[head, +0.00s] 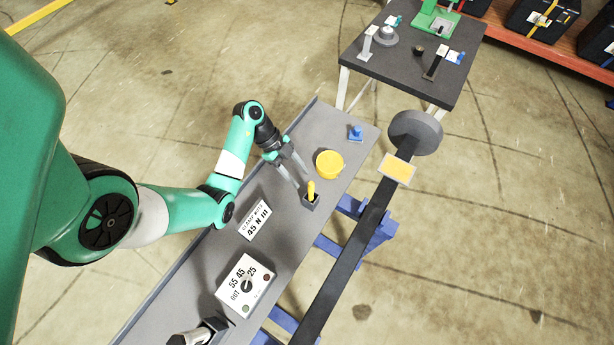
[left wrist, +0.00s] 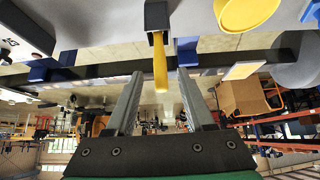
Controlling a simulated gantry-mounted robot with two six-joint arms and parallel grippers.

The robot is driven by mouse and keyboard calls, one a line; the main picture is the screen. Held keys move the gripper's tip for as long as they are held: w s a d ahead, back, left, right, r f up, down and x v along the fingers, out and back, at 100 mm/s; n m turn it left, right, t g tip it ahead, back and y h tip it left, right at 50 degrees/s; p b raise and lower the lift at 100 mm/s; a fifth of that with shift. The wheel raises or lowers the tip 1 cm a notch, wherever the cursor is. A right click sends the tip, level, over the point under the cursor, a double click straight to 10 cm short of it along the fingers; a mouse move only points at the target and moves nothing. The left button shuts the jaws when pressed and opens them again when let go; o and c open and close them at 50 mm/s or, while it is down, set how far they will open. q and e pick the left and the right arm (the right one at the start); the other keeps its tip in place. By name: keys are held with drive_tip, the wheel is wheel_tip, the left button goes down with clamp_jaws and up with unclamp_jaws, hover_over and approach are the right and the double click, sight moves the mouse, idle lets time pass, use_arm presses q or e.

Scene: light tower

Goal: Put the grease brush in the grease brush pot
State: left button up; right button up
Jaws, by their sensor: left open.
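The grease brush shows as a yellow handle (head: 311,188) standing upright in a small dark square pot (head: 310,203) on the grey bench. The bristles are hidden inside the pot. My left gripper (head: 302,180) is open just above and beside the handle. In the left wrist view the handle (left wrist: 160,66) reaches from the pot (left wrist: 156,20) to between the two open fingers (left wrist: 160,76), with a gap on each side. I see no contact.
A round yellow container (head: 328,164) stands close to the pot, and a small blue item (head: 356,133) sits farther back. A white label plate (head: 255,220) and a dial box (head: 246,284) are nearer. A dark beam (head: 345,255) runs along the bench's right side.

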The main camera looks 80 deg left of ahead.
use_arm(q)
drive_tip(key=p+v, duration=0.2)
drive_tip(key=v, duration=0.1)
drive_tip(key=shift+s+a+r, duration=0.2)
drive_tip(key=shift+r, duration=0.05)
use_arm(e)
wheel_tip(320, 180, up, 4)
drive_tip(key=shift+f, duration=0.1)
